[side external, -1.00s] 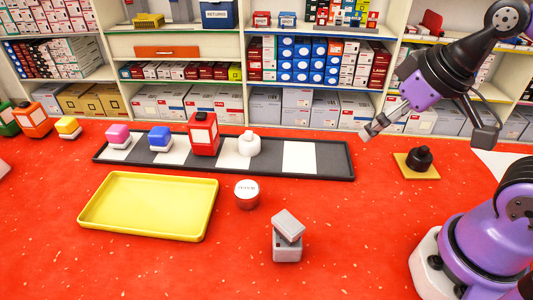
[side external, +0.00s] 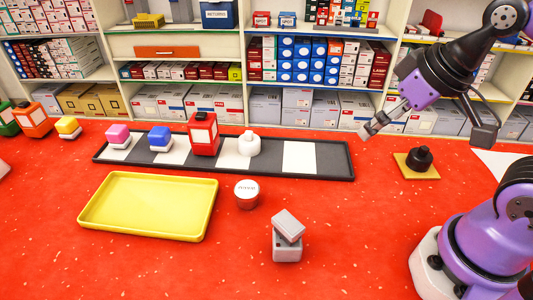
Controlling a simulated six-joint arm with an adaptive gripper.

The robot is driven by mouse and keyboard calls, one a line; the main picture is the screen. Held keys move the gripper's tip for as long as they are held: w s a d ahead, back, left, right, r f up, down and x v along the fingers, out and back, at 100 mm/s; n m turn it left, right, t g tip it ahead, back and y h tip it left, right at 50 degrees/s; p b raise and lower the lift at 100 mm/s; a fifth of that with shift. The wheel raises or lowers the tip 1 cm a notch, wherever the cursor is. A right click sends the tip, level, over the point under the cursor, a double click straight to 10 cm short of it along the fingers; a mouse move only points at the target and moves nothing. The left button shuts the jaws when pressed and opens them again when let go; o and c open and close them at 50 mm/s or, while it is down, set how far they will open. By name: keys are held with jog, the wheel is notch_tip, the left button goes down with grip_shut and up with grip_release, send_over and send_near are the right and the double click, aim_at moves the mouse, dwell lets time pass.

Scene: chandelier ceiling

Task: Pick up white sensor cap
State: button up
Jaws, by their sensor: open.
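A white rounded piece with a small knob on top (side external: 249,145) stands upright on the dark strip with white squares (side external: 340,162). It may be the white sensor cap. A small round red-brown jar with a white labelled lid (side external: 246,189) stands on the red surface in front of the strip; I cannot tell which of the two the cap is. My gripper (side external: 368,131) is open and empty, raised to the right of both and apart from them. It points down and to the left. Its fingertips are small in view.
The strip also holds a red block (side external: 203,134), a blue-topped piece (side external: 160,138) and a pink-topped piece (side external: 117,136). A yellow tray (side external: 150,232) lies front left. A grey box with a tilted lid (side external: 287,246) stands in front. A black knob on a yellow base (side external: 420,160) is at right.

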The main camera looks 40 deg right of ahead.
jog(key=w+a+r+n, duration=0.1)
jog(key=w+r+n, duration=0.1)
jog(key=w, duration=0.5)
jog(key=n+g+y, duration=0.2)
jog(key=n+y, duration=0.1)
jog(key=n, duration=0.2)
send_near(251, 133)
jog(key=shift+n, duration=0.3)
jog(key=x, duration=0.5)
jog(key=shift+a+f, duration=0.2)
jog(key=shift+f, duration=0.2)
jog(key=x, duration=0.5)
jog(key=shift+w+d+f, duration=0.1)
jog(key=shift+w+f, duration=0.2)
jog(key=shift+w, duration=0.05)
jog(key=c, duration=1)
